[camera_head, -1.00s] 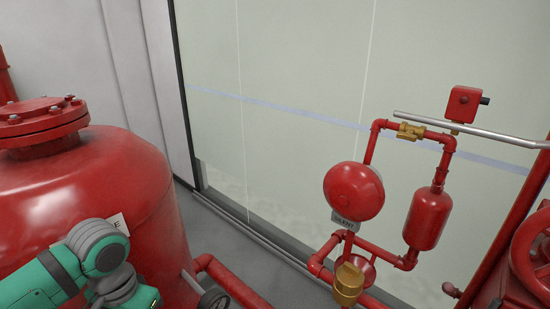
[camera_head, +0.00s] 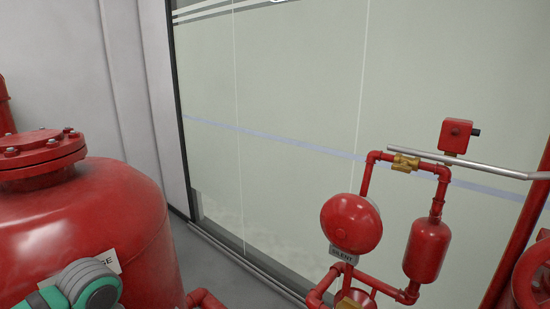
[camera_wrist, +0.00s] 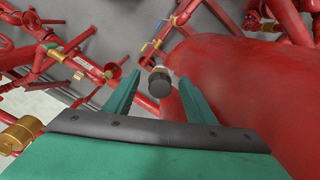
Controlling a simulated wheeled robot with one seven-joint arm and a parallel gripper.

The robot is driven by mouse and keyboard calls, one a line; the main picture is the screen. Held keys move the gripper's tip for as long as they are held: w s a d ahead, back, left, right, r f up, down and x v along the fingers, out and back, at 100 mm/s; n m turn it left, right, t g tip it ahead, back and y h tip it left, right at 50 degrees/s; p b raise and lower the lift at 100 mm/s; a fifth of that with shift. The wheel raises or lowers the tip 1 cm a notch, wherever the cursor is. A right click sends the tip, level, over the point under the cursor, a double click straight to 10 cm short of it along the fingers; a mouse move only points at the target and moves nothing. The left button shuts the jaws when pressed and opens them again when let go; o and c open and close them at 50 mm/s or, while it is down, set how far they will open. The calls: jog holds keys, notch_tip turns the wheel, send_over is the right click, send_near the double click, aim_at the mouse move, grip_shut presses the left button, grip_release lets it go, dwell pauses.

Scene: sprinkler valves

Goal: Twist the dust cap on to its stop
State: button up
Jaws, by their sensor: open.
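In the wrist view, a dark, round cap (camera_wrist: 160,87), which looks like the dust cap, shows between the fingers of my gripper (camera_wrist: 158,78). A paler fitting shows just behind its far side. My gripper is open, with one green finger on each side of the cap and a visible gap to both. I cannot tell how far beyond the fingertips the cap lies. In the head view the cap and my gripper are out of sight; only part of my green and grey arm shows at the lower left.
A large red tank (camera_head: 90,225) stands at the left of the head view, and its red side (camera_wrist: 245,80) fills the wrist view's right. A red bell (camera_head: 351,223), a red cylinder (camera_head: 427,250) and piping stand at the right before a glass wall (camera_head: 290,110).

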jog(key=shift+r, duration=3)
jog(key=shift+c, duration=0.3)
